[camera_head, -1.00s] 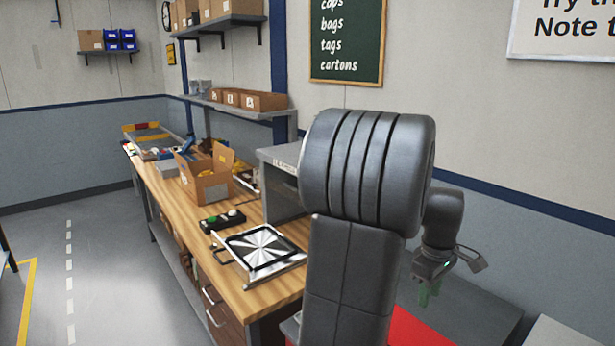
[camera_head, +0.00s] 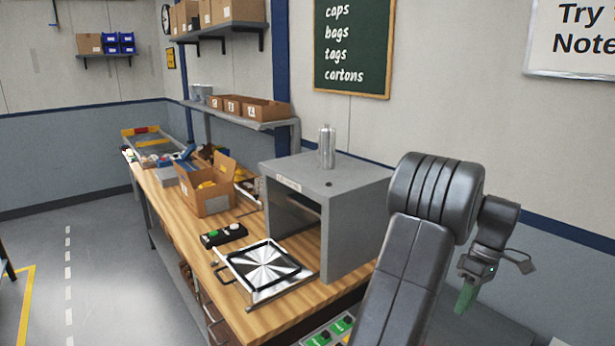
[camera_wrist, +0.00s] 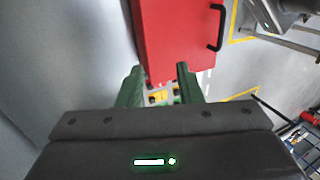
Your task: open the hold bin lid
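In the wrist view a red panel (camera_wrist: 172,40) with a black bar handle (camera_wrist: 217,28) at its right side lies beyond my fingertips; it looks like the hold bin's lid, though no label shows. It looks shut, but its edges are partly cut off by the frame. My gripper (camera_wrist: 160,76) has its two green fingers apart with nothing between them. The fingers are near the panel's lower end, to the left of the handle and apart from it. In the head view my gripper (camera_head: 467,297) hangs at the right, pointing down; the red panel is not visible there.
A wooden bench (camera_head: 186,240) carries a grey open-fronted machine (camera_head: 350,205), a tray with a patterned disc (camera_head: 264,265), a button box (camera_head: 223,236) and an open carton (camera_head: 206,196). The floor at left is clear.

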